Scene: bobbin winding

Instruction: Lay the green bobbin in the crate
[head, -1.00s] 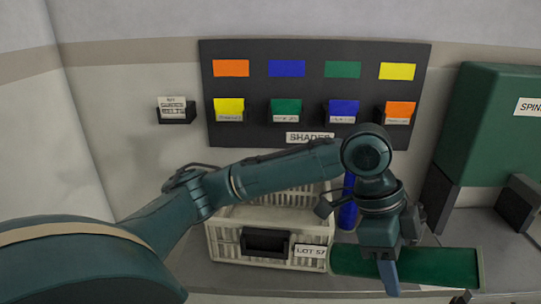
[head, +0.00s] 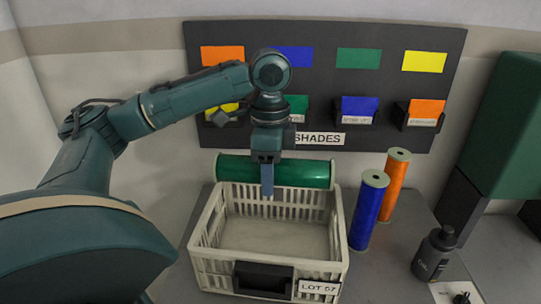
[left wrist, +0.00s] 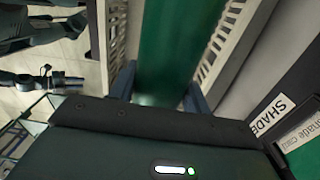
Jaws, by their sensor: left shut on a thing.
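The green bobbin (head: 312,174) lies sideways in the grip of my left gripper (head: 268,180), above the far part of the crate in the head view. In the left wrist view the green bobbin (left wrist: 162,50) runs between the two fingers of my left gripper (left wrist: 160,98). The crate (head: 212,262) is a cream slatted box labelled LOT 57, and its visible floor is empty. The bobbin hides part of the crate's back rim. I cannot tell whether they touch.
A blue bobbin (head: 368,212) and an orange bobbin (head: 394,186) stand upright right of the crate. A dark bottle (head: 434,255) stands further right. The shade board (head: 330,85) with card holders is on the wall behind.

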